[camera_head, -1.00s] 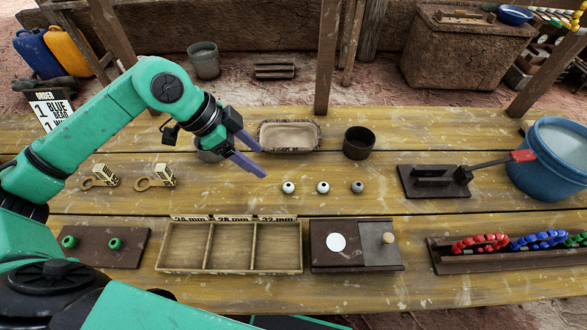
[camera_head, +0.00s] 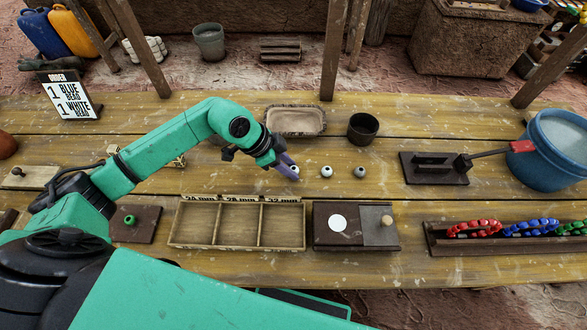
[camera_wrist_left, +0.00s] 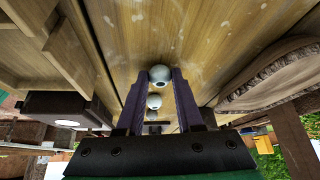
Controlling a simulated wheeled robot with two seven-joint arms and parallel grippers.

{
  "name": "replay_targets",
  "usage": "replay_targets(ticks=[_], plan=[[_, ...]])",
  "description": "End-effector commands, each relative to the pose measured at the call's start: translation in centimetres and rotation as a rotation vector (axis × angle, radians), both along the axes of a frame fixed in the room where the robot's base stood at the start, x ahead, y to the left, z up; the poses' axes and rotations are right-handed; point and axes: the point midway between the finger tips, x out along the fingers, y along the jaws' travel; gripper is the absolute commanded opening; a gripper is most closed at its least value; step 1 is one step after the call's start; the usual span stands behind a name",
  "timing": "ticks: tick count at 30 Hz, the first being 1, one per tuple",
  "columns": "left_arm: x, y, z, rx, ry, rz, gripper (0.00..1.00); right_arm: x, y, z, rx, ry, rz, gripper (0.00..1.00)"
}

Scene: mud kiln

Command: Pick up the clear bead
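Three small round beads stand in a row on the table: a left bead (camera_head: 295,171), a middle bead (camera_head: 327,171) and a greyer right bead (camera_head: 359,172). They look alike in pale tone; I cannot tell which is the clear one. My left gripper (camera_head: 287,165) reaches down at the left bead. In the left wrist view its two purple fingers (camera_wrist_left: 159,82) are apart, with the nearest bead (camera_wrist_left: 160,74) between or just beyond the tips; contact is unclear. A second bead (camera_wrist_left: 153,101) shows farther off between the fingers. My right gripper is not in view.
A three-compartment wooden tray (camera_head: 236,246) and a dark box (camera_head: 357,251) with a white disc stand in front of the beads. Behind are a shallow dish (camera_head: 296,133) and a dark cup (camera_head: 362,129). An order sign (camera_head: 74,100) stands at the back left.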

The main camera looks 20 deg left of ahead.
Motion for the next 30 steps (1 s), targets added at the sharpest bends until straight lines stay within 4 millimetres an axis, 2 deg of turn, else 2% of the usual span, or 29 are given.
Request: replay_targets(ticks=[1,2,11,14,17,20,27,30], plan=[[0.0,0.0,0.0,0.000,0.000,0.000,0.10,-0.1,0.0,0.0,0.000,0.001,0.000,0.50],[0.0,0.0,0.0,0.000,-0.001,0.000,0.00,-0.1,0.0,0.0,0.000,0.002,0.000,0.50],[0.0,0.0,0.2,0.000,-0.001,0.000,0.00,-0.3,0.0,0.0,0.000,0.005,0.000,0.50],[0.1,0.0,0.8,0.000,-0.002,0.000,0.00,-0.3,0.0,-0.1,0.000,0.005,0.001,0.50],[0.1,0.0,2.2,-0.001,-0.004,0.001,0.00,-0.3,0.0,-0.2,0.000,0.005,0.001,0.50],[0.2,0.0,4.5,-0.001,-0.007,0.000,0.00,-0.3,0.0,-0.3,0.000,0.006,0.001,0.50],[0.2,0.0,13.7,-0.001,-0.010,-0.001,0.00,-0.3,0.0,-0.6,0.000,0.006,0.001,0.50],[0.1,0.0,16.8,-0.002,-0.008,0.000,0.00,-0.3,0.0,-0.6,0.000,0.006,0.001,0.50]])
